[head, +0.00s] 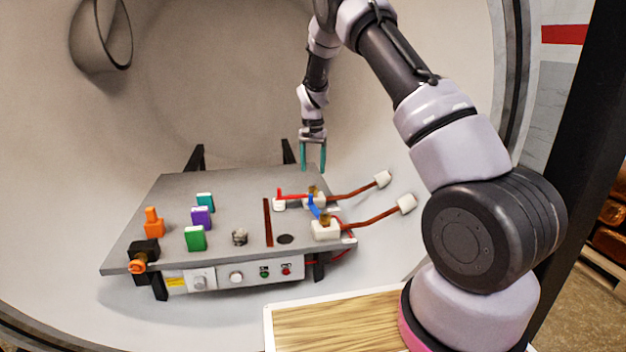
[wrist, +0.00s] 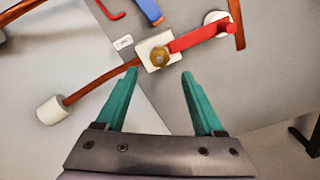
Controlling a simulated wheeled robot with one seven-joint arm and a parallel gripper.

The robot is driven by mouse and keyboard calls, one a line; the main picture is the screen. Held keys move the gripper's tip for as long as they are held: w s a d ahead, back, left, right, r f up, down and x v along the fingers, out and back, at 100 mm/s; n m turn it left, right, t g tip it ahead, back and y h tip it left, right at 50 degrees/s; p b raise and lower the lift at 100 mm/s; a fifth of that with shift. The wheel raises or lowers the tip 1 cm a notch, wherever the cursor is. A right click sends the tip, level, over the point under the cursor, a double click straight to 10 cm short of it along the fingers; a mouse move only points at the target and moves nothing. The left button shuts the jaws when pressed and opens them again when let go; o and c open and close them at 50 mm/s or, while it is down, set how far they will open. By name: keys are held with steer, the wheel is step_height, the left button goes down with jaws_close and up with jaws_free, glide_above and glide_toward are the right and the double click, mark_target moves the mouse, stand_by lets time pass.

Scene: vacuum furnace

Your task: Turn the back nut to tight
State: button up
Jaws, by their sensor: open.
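The back nut (head: 313,190) is a small brass knob on a white block at the right of the grey table. In the wrist view the nut (wrist: 159,57) sits just beyond my fingertips, roughly centred between them. A red bar (wrist: 195,38) runs from beside the nut to a round white post (wrist: 215,18). My gripper (head: 313,169) points down above the table's back right area. In the wrist view my gripper (wrist: 159,74) is open, with nothing between its teal fingers. I cannot tell its exact height above the nut.
A blue bar (head: 314,207) and a second white block (head: 326,230) stand in front. Copper rods with white ends (head: 382,179) stick out to the right. Coloured blocks (head: 201,217) stand on the table's left half. The curved furnace wall surrounds the table (head: 165,245).

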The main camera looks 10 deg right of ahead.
steer(key=shift+r, duration=1.45)
steer(key=s+d+r+t+y, duration=0.1)
steer(key=s+d+r+t, duration=0.1)
steer(key=s+r, duration=0.8)
steer(key=s+d+r+t+y, duration=0.15)
steer(key=s+r, duration=0.55)
steer(key=r, duration=0.7)
steer(key=s+d+r+n+t, duration=0.1)
steer(key=s+r+t, duration=0.1)
steer(key=s, duration=0.9)
steer(key=s+d+r+n+t, duration=0.1)
steer(key=s+r, duration=0.1)
steer(key=s, duration=0.9)
steer(key=shift+s+t, duration=0.25)
steer(key=shift+t, duration=0.1)
steer(key=shift+w+d+h, duration=0.1)
steer(key=shift+h, duration=0.15)
